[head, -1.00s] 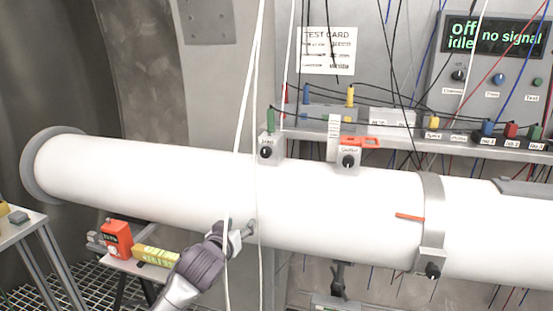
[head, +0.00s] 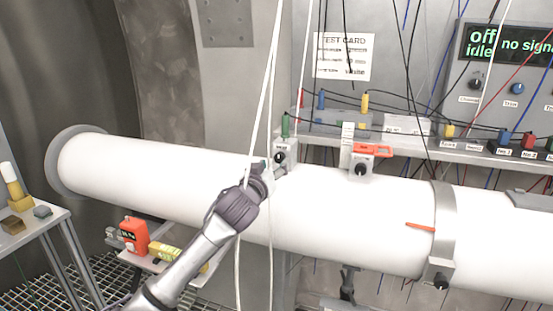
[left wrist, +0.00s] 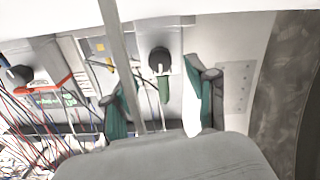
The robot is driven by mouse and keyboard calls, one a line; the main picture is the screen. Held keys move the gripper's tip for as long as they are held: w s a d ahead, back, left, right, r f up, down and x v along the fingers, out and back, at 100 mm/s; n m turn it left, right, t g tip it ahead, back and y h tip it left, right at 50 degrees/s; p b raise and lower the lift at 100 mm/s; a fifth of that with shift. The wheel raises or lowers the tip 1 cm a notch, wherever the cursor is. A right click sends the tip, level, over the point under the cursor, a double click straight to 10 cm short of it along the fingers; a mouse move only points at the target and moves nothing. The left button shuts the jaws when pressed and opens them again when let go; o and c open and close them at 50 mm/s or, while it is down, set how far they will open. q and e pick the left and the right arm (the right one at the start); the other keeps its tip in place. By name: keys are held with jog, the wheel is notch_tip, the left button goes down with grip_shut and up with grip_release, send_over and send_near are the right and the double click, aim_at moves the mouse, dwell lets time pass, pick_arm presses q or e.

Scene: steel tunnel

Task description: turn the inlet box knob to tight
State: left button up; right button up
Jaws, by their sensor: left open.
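The inlet box (head: 290,152) is a small grey box on top of the white pipe, with a black round knob (head: 279,158) on its face and a green plug above. Its label is too small to read. My left gripper (head: 277,173) is open just in front of and below the knob, partly hiding the box. In the left wrist view the knob (left wrist: 159,60) lies ahead of the open fingers (left wrist: 160,92), roughly between them and apart from both. A pale pointer mark shows on the knob there. My right gripper is not in view.
White cables (head: 262,100) hang right beside my left wrist; one strand (left wrist: 121,60) crosses the left wrist view. A second knob box (head: 360,166) with an orange-red clip (head: 372,150) sits to the right. A shelf (head: 400,140) with plugs and wires runs behind the pipe (head: 150,175).

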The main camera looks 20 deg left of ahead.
aim_at(279, 159)
pick_arm(q)
jog(key=shift+w, duration=1.6)
grip_shut()
jog(key=shift+p, duration=0.3)
